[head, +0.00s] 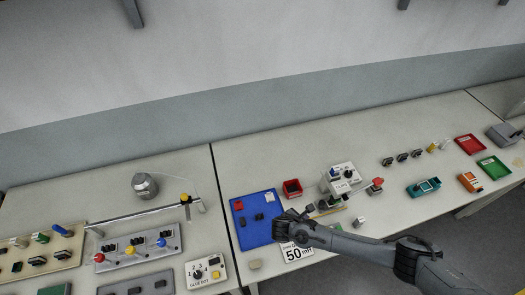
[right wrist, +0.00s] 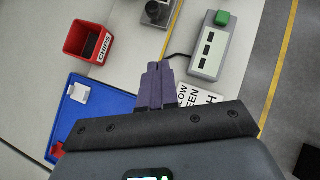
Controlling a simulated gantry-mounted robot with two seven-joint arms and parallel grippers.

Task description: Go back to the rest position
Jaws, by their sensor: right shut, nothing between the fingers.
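My right gripper (head: 288,222) is over the right edge of the blue mat, with its arm coming in from the lower right in the head view. In the right wrist view its fingers (right wrist: 157,78) are together, with nothing between them. The blue mat (head: 238,214) carries a few small dark, red and white pieces; it also shows at the left of the right wrist view (right wrist: 112,98). My left gripper is in neither view.
A red bin (head: 291,187), marked CHIPS in the right wrist view (right wrist: 82,50), stands behind the mat. Panels with knobs (head: 138,247) fill the left table.

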